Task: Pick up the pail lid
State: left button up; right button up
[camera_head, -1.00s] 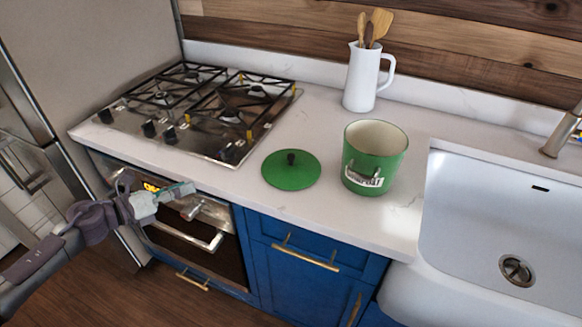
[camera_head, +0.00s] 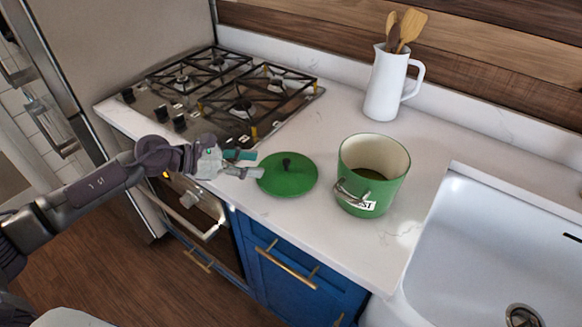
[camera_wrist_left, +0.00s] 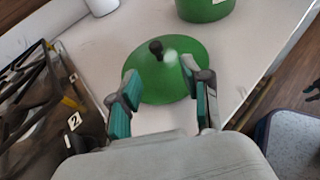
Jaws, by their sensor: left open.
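The pail lid (camera_head: 290,178) is a round green disc with a small black knob, lying flat on the white counter between the stove and the pail. It also shows in the left wrist view (camera_wrist_left: 160,88), ahead of my fingers. The green pail (camera_head: 366,190) stands open to the right of the lid, with a wire handle and a white label. My left gripper (camera_head: 250,164) is open and empty at the lid's left edge. In the wrist view its teal-padded fingers (camera_wrist_left: 162,95) are spread, with the knob beyond and between them. My right gripper is not in view.
A gas stove (camera_head: 225,95) with black grates lies left of the lid. A white pitcher (camera_head: 387,88) with wooden utensils stands behind the pail. A white sink (camera_head: 500,245) is at the right. The counter's front edge runs close below the lid.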

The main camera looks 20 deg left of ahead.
aim_at(286, 170)
pick_arm(q)
jog(key=x, duration=0.4)
jog(key=shift+p, duration=0.4)
jog(key=shift+w+d, duration=0.1)
jog(key=shift+d, duration=0.05)
jog(key=p+x, duration=0.2)
jog(key=x, duration=0.2)
jog(key=shift+w+f, duration=0.1)
jog(key=shift+w, duration=0.15)
jog(key=shift+w+d+f, duration=0.2)
jog(key=shift+d+f, duration=0.05)
jog(key=shift+d, duration=0.1)
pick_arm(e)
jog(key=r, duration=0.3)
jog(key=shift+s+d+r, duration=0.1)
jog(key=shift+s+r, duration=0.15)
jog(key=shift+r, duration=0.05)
pick_arm(q)
grip_shut()
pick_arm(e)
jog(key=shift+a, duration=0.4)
